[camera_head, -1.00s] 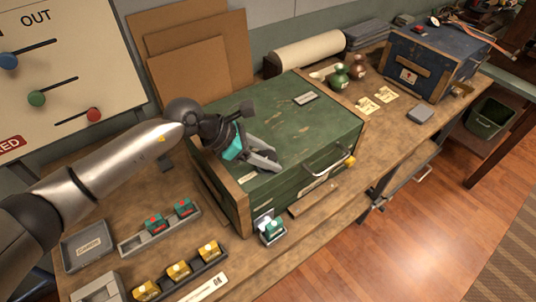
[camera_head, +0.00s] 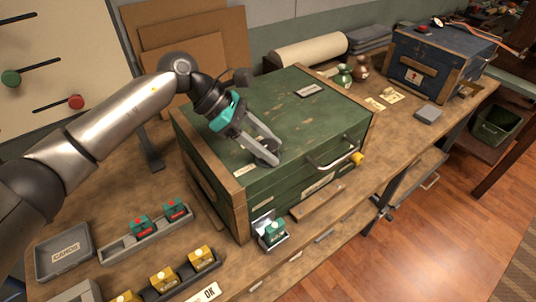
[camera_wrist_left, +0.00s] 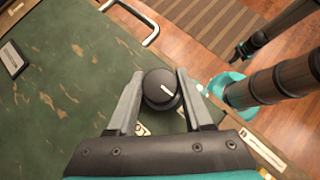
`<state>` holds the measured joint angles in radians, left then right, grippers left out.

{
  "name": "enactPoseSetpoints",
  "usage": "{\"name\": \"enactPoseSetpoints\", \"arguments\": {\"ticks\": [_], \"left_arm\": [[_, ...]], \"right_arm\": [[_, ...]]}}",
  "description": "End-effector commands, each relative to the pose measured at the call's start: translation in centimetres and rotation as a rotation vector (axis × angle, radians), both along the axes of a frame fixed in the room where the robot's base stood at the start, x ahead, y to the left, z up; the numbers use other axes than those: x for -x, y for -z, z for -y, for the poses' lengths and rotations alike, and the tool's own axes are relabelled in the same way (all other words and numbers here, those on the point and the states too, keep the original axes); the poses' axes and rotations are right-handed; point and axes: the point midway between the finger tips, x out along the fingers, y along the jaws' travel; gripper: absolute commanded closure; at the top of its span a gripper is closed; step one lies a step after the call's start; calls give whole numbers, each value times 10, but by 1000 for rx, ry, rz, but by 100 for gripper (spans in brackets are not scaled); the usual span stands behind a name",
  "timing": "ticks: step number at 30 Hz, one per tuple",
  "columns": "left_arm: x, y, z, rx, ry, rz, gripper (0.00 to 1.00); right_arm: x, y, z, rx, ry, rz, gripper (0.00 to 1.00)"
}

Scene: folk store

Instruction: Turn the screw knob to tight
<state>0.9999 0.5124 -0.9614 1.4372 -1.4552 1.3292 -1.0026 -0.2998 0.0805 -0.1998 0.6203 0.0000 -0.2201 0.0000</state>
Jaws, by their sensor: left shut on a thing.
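A round black knob (camera_wrist_left: 161,88) with a short white line on its top shows in the left wrist view. The line runs diagonally, from upper left to lower right. The knob is near the front edge of the green chest's top (camera_head: 300,115). My left gripper (camera_head: 268,156) reaches down to that top, and in the left wrist view its fingers (camera_wrist_left: 157,95) are on both sides of the knob, shut on it. In the head view the fingers hide the knob. Pale labels beside the knob are partly covered by the fingers.
The chest's metal handle (camera_head: 332,157) and a yellow piece (camera_head: 357,158) stick out at its front. A small green-topped block (camera_head: 272,232) stands before it. Trays with red-topped and yellow blocks are at left. A blue box (camera_head: 440,60) stands at the back right.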

Motion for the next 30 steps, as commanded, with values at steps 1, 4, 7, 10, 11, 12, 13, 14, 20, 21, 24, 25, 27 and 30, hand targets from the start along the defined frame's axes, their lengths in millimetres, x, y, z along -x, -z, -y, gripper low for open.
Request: {"name": "enactPoseSetpoints", "arguments": {"ticks": [1, 4, 7, 10, 11, 12, 13, 14, 20, 21, 24, 25, 27, 30], "left_arm": [[-1, 3, 0, -1, 13, 2, 100], [0, 2, 0, -1, 32, 1, 100], [0, 1, 0, 0, 40, 1, 100], [1, 0, 0, 0, 41, 0, 100], [1, 0, 0, 0, 40, 1, 100], [1, 0, 0, 0, 40, 1, 100], [1, 0, 0, 0, 40, 1, 100], [1, 0, 0, 0, 40, 1, 100], [0, 0, 0, 0, 40, 0, 29], [0, 0, 0, 0, 39, 1, 25], [0, 0, 0, 0, 39, 1, 19], [0, 0, 0, 0, 39, 1, 19], [0, 0, 0, 1, 39, 1, 19], [0, -1, -1, 1, 39, 1, 19]], "right_arm": [[0, 6, 0, 0, 0, 0, 100], [0, 9, 0, 0, 0, 0, 100], [0, 9, 0, 0, 0, 0, 100], [0, 8, 0, 0, 0, 0, 100], [0, 8, 0, 0, 0, 0, 100], [0, 8, 0, 0, 0, 0, 100], [0, 8, 0, 0, 0, 0, 100], [0, 8, 0, 0, 0, 0, 100], [0, 8, 0, 0, 0, 0, 100], [0, 8, 0, 0, 0, 0, 100], [0, 8, 0, -1, 0, 0, 100], [0, 8, 0, -1, 0, 0, 100], [0, 8, 0, -1, 0, 0, 100], [0, 8, 0, -1, 0, 0, 100]]}}
